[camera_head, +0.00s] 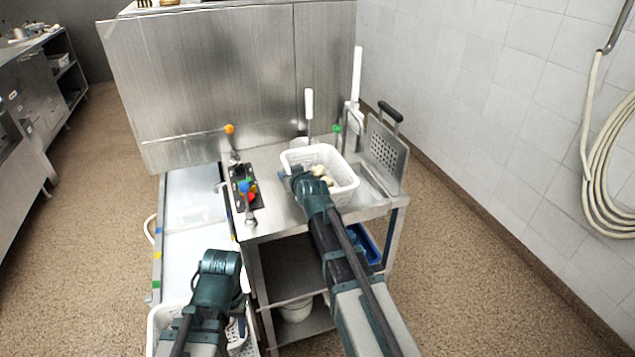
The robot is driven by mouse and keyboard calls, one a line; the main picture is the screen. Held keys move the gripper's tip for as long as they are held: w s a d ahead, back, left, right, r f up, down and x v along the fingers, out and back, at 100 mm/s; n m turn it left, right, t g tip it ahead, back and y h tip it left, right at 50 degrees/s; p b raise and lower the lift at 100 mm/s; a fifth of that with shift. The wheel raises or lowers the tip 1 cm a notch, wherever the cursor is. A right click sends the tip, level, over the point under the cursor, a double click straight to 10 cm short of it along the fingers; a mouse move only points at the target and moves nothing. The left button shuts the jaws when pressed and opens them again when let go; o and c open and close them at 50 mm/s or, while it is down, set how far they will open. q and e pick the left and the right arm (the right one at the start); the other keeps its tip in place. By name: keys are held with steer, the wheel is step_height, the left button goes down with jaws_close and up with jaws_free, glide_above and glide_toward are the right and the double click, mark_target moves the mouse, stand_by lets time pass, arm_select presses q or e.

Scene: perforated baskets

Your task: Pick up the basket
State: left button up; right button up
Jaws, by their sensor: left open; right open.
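A white perforated basket (345,178) stands on the steel table, with a few small beige items in it. My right gripper (297,176) is open at the basket's near left side and hides part of its near wall. I cannot tell whether its fingers touch the rim. A second white basket (160,322) sits low at the bottom left, partly hidden by my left arm. My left gripper (220,260) is open above that second basket and away from the basket on the table.
The steel table (280,207) holds a dark tray (240,190) with coloured knobs at the left and an upright perforated panel (385,152) at the right. A tall steel panel (220,80) stands behind. A tiled wall (500,110) closes the right side; a coiled hose (605,190) hangs there.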

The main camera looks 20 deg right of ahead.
steer(key=shift+s, duration=0.1)
steer(key=shift+c, duration=0.2)
jaws_close()
arm_select(q)
steer(key=shift+r, duration=0.15)
arm_select(e)
steer(key=shift+r, duration=0.15)
